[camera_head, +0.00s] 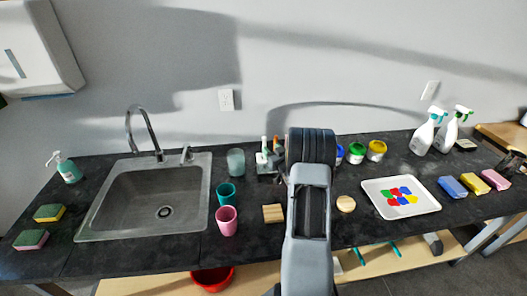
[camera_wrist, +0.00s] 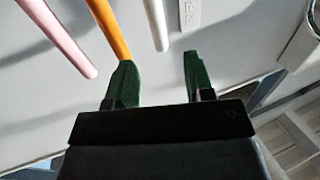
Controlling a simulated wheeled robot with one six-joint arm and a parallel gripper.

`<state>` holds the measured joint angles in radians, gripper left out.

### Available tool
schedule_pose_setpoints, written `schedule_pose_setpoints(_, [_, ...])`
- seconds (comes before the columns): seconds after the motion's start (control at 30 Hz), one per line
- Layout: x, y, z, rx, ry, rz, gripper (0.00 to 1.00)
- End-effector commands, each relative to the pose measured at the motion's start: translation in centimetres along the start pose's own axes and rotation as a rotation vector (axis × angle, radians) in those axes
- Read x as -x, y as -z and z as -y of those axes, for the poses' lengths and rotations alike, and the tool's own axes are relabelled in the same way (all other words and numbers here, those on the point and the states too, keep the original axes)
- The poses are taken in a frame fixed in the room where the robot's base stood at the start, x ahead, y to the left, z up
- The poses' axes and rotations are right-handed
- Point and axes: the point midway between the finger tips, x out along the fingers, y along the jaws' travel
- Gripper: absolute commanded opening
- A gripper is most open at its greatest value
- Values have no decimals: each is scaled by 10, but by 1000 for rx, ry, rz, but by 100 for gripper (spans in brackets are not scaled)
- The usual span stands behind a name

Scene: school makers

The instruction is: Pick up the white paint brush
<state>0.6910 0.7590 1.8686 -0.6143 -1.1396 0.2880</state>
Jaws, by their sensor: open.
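In the wrist view, the white paint brush handle (camera_wrist: 156,22) hangs into the picture from the top edge. Its end lies between the lines of my two fingers, a little beyond the fingertips. My gripper (camera_wrist: 158,62) is open, with green fingers and nothing between them. An orange handle (camera_wrist: 108,27) comes down close to the left fingertip; I cannot tell whether they touch. A pink handle (camera_wrist: 62,40) lies further left. The far ends of these handles are out of frame. In the head view, my arm hides my gripper and the brushes cannot be made out.
In the head view, a sink (camera_head: 161,193), a teal cup (camera_head: 226,193) and a pink cup (camera_head: 227,221) stand left of my arm. A white tray (camera_head: 425,202) with coloured paint, a yellow jar (camera_head: 376,151) and spray bottles (camera_head: 423,133) stand right. A wall is behind.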

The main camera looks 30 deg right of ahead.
Motion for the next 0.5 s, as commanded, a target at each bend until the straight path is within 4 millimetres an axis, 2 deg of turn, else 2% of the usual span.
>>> schedule_pose_setpoints(0.1, [-12, 0, 1, 0, 2, 1, 48])
schedule_pose_setpoints(0.33, [-25, 2, 2, 1, 4, 1, 48])
schedule_pose_setpoints(0.5, [-48, 5, 2, 1, 5, 0, 48])
